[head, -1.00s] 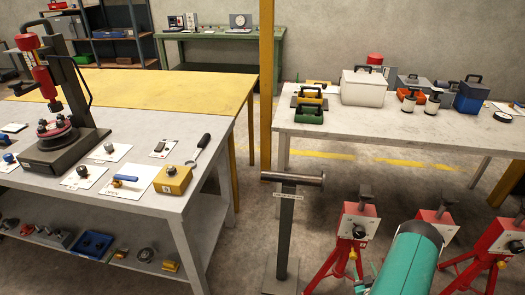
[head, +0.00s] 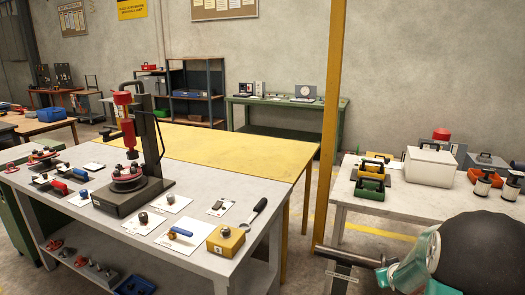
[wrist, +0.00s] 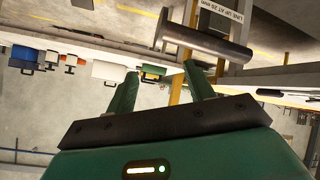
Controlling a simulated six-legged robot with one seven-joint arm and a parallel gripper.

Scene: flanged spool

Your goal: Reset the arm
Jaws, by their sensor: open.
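My gripper (wrist: 160,70) shows in the wrist view with its two green fingers spread apart and nothing between them. The wrist view is upside down. A dark horizontal cylinder (wrist: 207,41) on a labelled stand lies just beyond the fingertips in that picture, apart from them as far as I can tell. In the head view, a teal and black part of my arm (head: 450,252) fills the lower right corner. It hides part of the stand's cylinder (head: 346,257).
A grey workbench (head: 255,190) with a red press (head: 127,115), cards and small parts stands at the left. A second table (head: 352,203) with a white box (head: 430,165) and caddies stands at the right. A yellow post (head: 332,120) rises between them.

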